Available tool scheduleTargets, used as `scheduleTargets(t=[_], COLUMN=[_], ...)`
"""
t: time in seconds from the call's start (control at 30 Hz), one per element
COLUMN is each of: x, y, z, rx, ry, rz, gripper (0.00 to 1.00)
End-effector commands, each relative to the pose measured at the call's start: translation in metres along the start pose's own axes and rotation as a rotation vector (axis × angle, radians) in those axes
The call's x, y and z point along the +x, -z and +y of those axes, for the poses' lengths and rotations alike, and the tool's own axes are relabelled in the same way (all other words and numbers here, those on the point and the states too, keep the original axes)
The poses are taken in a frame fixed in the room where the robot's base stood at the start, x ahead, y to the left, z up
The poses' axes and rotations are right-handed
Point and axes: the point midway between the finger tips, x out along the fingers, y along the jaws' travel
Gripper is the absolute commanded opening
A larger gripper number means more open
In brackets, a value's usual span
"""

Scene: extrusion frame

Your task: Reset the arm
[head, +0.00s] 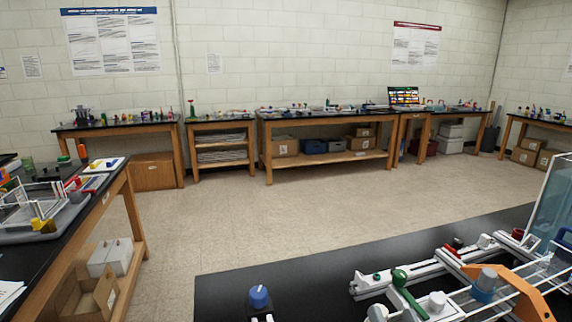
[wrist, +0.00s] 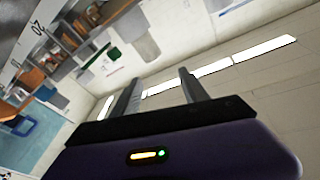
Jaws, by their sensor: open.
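My gripper (wrist: 160,84) shows in the wrist view, with its two dark fingers spread apart and nothing between them. Its dark purple body fills the lower part of that view, with a small lit indicator on it. The wrist view is tilted, and beyond the fingers it shows a pale wall or ceiling with bright light strips (wrist: 215,67). I cannot make out my gripper in the head view.
A black bench (head: 230,290) at the front right carries white extrusion rails (head: 415,272), an orange bracket (head: 528,297) and a blue knob (head: 259,297). Another cluttered bench (head: 98,215) stands at left. Benches line the back wall. The middle floor (head: 270,215) is clear.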

Motion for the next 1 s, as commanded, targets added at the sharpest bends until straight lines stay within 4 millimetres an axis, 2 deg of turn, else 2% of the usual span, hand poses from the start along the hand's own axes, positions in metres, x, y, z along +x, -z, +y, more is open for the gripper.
scheduleTargets(t=[0.03, 0.3, 0.7, 0.9, 1.0], x=[-0.019, -0.118, -0.259, -0.317, -0.335], y=[-0.008, -0.026, -0.040, -0.055, -0.061], z=[0.006, 0.026, 0.025, 0.025, 0.025], rx=[-0.002, -0.076, -0.258, -0.308, -0.312], ry=[-0.033, -0.157, -0.182, -0.163, -0.155], rz=[-0.002, -0.003, -0.175, -0.338, -0.392], gripper=[0.52, 0.52, 0.52, 0.52, 0.52])
